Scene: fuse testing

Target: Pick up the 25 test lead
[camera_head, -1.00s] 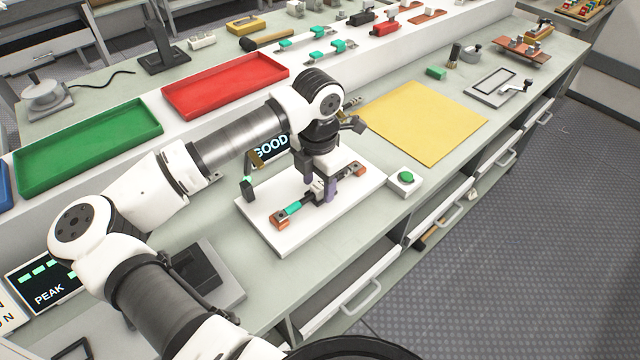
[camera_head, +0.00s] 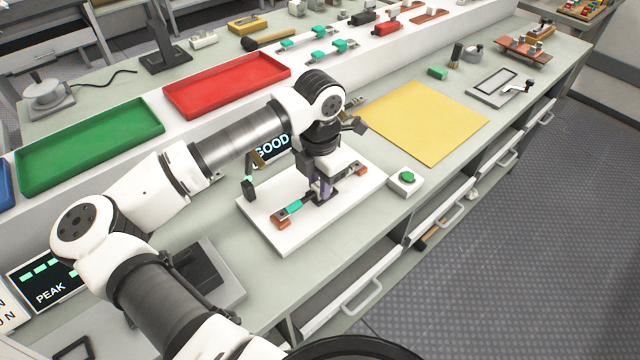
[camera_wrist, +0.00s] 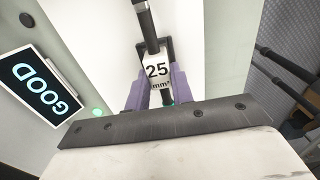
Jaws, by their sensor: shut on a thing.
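The 25 test lead lies across the white test board, with a teal end (camera_head: 293,207) showing at the lower left in the head view. Its white tag marked 25 mm² (camera_wrist: 157,72) shows between the purple fingers in the wrist view. My gripper (camera_head: 323,191) points down over the middle of the lead and is shut on it; its fingers also show in the wrist view (camera_wrist: 157,84). Orange-brown terminal blocks (camera_head: 281,224) stand at the lead's ends. The gripper hides the lead's middle in the head view.
A display reading GOOD (camera_head: 272,148) stands behind the board (camera_head: 300,240). A green button (camera_head: 407,177) is to its right. Yellow mat (camera_head: 425,120), red tray (camera_head: 226,84) and green tray (camera_head: 88,145) lie around. The yellow mat is clear.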

